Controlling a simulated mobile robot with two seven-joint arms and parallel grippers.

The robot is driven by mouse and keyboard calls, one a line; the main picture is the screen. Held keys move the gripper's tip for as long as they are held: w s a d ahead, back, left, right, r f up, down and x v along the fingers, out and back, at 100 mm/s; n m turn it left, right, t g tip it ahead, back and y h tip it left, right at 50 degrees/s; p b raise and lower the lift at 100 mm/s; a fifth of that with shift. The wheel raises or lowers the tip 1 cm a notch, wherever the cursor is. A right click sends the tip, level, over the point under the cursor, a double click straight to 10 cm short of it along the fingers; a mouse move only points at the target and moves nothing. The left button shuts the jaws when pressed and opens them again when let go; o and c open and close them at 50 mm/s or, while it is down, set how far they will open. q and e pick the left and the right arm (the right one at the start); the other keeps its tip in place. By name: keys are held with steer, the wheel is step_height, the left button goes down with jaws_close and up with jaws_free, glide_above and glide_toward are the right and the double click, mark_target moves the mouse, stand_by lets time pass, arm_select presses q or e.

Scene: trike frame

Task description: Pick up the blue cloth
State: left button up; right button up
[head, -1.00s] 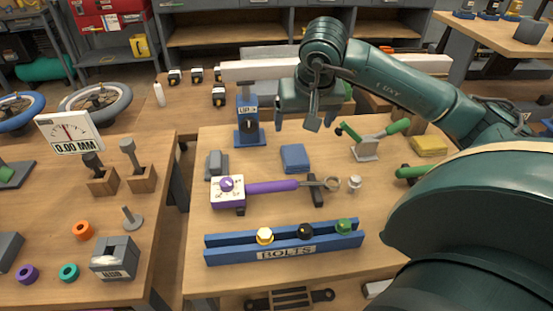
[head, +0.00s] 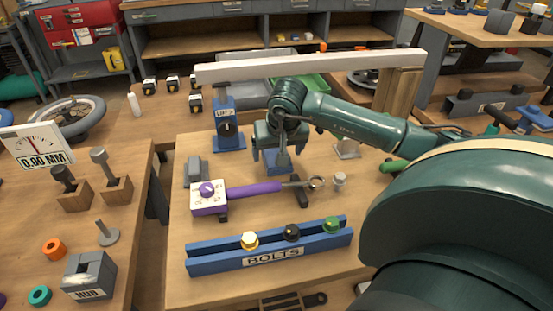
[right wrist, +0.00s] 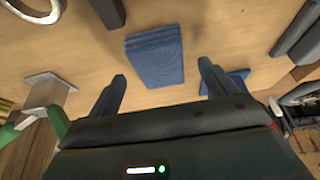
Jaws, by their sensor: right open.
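The blue cloth (head: 278,168) is a small folded stack lying on the wooden workbench, partly hidden by my right gripper in the head view. It shows fully in the right wrist view (right wrist: 155,57), centred ahead of the fingers. My right gripper (head: 281,152) is above the cloth, fingers pointing down. Its two fingers (right wrist: 162,84) are spread apart with nothing between them, and the cloth lies beyond their tips. My left gripper is not in view.
A purple-handled torque wrench (head: 250,189) lies in front of the cloth, and a blue bolts rack (head: 270,260) nearer still. A blue lift stand (head: 228,130) is at the back left, under a pale beam (head: 320,66). A grey block (head: 193,171) stands left.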

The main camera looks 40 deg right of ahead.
steer(key=shift+x, duration=1.1)
steer(key=c, duration=1.1)
